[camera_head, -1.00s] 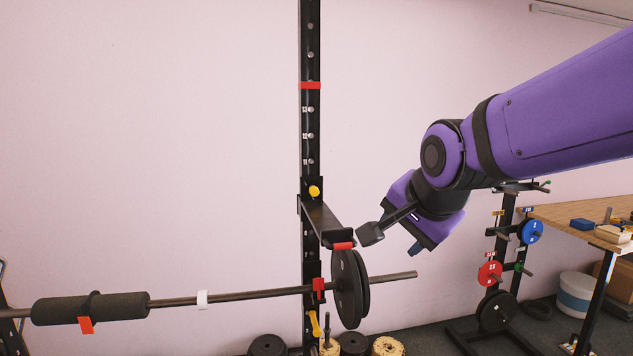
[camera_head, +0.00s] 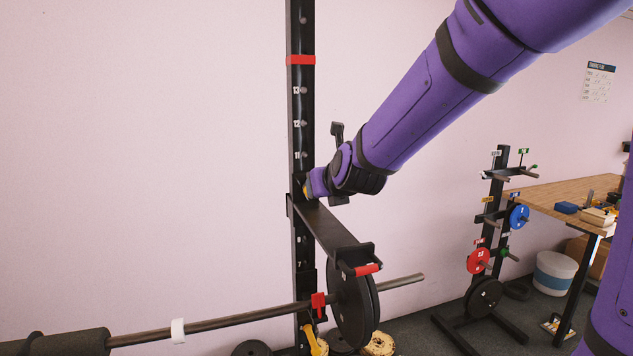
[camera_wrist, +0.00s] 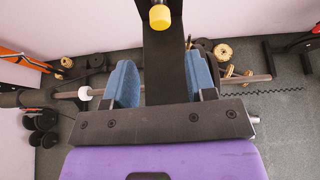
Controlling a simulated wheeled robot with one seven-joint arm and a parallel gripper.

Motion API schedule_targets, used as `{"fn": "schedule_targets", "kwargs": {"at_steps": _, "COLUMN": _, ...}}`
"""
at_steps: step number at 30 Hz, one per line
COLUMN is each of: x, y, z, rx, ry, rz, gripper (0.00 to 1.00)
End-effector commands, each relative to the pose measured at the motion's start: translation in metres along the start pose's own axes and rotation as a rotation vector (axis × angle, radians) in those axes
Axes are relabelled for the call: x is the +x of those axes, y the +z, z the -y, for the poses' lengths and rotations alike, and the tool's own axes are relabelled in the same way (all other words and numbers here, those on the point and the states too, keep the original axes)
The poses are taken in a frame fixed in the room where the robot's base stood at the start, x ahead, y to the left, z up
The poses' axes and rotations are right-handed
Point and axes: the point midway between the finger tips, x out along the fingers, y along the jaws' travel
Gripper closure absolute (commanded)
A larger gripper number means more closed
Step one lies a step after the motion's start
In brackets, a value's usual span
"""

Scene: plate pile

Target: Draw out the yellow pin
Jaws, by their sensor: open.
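The yellow pin (camera_wrist: 160,17) shows at the top middle of the wrist view, its round knob standing out from the black upright. In the head view only a sliver of the pin (camera_head: 305,190) shows beside my gripper (camera_head: 313,184), at the black safety arm's (camera_head: 330,228) root. My gripper is open and empty; in the wrist view its blue fingers (camera_wrist: 160,72) stand left and right of the knob's line, with the knob beyond the tips. I cannot tell the exact gap.
The black upright (camera_head: 301,115) carries a red band. A barbell (camera_head: 235,317) with black plates (camera_head: 352,305) lies below the safety arm. A plate rack (camera_head: 497,215) and a wooden bench (camera_head: 560,190) stand at the right. The wall side left of the upright is clear.

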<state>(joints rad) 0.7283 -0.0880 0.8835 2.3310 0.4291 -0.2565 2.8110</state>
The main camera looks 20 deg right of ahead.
Motion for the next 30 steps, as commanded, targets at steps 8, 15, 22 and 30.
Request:
{"fn": "schedule_targets", "kwargs": {"at_steps": 8, "x": 0.012, "y": 0.001, "z": 0.001, "rx": 0.049, "ry": 0.001, "rz": 0.009, "gripper": 0.49}}
{"fn": "schedule_targets", "kwargs": {"at_steps": 15, "x": 0.036, "y": 0.002, "z": 0.000, "rx": 0.049, "ry": 0.002, "rz": 0.008, "gripper": 0.49}}
{"fn": "schedule_targets", "kwargs": {"at_steps": 22, "x": 0.059, "y": 0.002, "z": 0.000, "rx": 0.047, "ry": 0.002, "rz": 0.007, "gripper": 0.49}}
{"fn": "schedule_targets", "kwargs": {"at_steps": 30, "x": 0.086, "y": 0.002, "z": 0.000, "rx": 0.046, "ry": 0.001, "rz": 0.007, "gripper": 0.49}}
